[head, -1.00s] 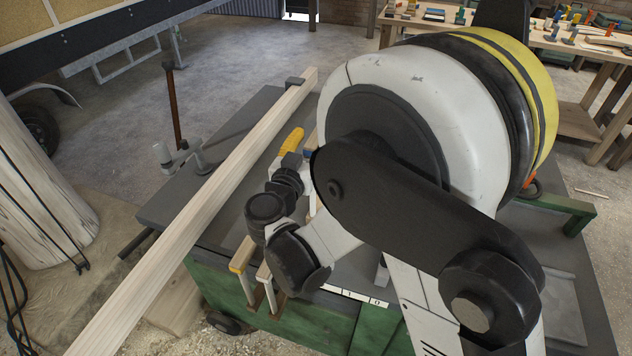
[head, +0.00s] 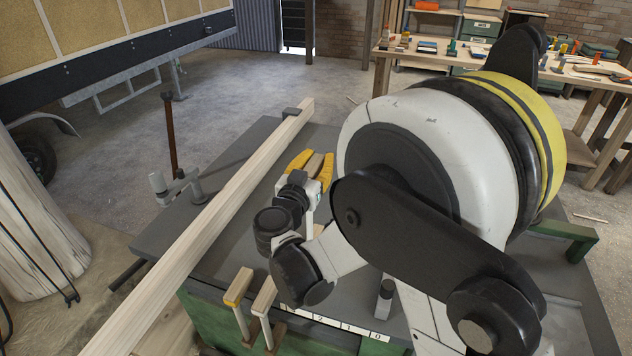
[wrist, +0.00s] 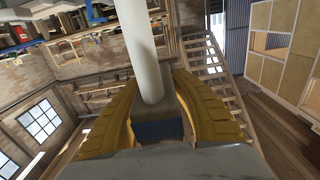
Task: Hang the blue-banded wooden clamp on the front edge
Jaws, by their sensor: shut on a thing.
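My gripper (head: 312,166) has yellow fingers and is shut on a wooden piece with a blue band, the blue-banded clamp (wrist: 158,130). In the wrist view the clamp lies between the two fingers, and a pale round bar extends from it. In the head view only a little of its wood (head: 314,164) shows between the fingers; my arm partly hides the rest. The gripper is above the grey bench top. The bench's front edge (head: 213,287) bears a yellow-banded clamp (head: 238,288) and a clamp without a visible coloured band (head: 263,298), side by side at the left.
A long pale beam (head: 215,215) crosses the left of the bench top (head: 240,240), beside a grey metal clamp (head: 180,187). White number plates (head: 335,324) line the front edge right of the hanging clamps. A far workbench (head: 450,55) holds tools.

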